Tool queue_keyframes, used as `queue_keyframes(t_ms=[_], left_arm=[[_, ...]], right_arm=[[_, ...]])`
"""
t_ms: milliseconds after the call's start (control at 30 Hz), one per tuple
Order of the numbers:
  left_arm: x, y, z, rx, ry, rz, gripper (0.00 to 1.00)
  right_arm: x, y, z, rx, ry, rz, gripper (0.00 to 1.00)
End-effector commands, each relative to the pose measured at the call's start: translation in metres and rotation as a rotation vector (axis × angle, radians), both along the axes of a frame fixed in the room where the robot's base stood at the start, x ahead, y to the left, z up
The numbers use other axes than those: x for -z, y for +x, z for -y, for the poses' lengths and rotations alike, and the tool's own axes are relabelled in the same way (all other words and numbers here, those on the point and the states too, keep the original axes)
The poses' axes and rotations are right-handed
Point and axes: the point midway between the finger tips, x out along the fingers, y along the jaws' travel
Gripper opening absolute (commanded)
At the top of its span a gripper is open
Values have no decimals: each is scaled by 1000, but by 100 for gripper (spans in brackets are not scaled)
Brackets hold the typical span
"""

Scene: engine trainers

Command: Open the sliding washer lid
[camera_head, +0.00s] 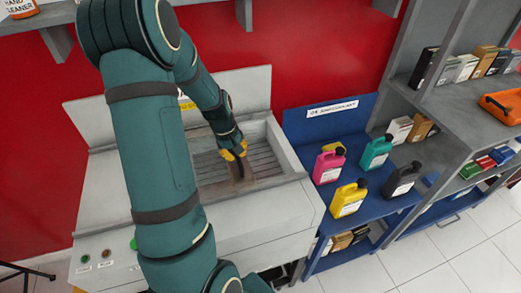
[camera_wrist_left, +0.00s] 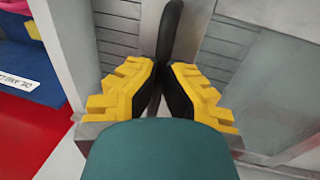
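The washer (camera_head: 255,215) is a pale grey cabinet with a slatted basin in its top. My left gripper (camera_head: 235,152), with yellow fingers, reaches down into the basin area from above. In the left wrist view, its two fingers (camera_wrist_left: 166,75) stand close together on either side of a dark upright handle (camera_wrist_left: 170,28) and appear to grip it. A smooth grey panel (camera_wrist_left: 275,85), which looks like part of the sliding lid, lies right of the handle there. Slats show on both sides of the handle. My arm hides the washer's left part in the head view. My right gripper is not in view.
A blue shelf unit (camera_head: 325,108) with several coloured bottles stands right of the washer. Grey shelves (camera_head: 455,105) with boxes and an orange case (camera_head: 503,106) are farther right. A red wall is behind. White floor tiles (camera_head: 440,255) are clear at lower right.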

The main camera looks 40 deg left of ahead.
Motion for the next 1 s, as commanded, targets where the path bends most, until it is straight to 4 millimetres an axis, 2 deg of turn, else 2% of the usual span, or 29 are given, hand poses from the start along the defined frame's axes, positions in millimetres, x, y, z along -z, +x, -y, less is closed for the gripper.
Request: queue_keyframes(t_ms=[33,200,400,500,700,1000], left_arm=[[7,-21,-8,-10,-5,-8,0],[8,-70,-33,-8,-7,-8,0],[7,-116,-56,-5,-8,-9,0],[7,-133,-65,-4,-9,-9,0],[6,-152,-74,0,-10,-9,0],[5,-157,-77,2,-13,-9,0]], right_arm=[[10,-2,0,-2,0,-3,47],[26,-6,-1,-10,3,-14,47],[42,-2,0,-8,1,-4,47],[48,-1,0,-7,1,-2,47],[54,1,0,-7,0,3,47],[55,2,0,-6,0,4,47]])
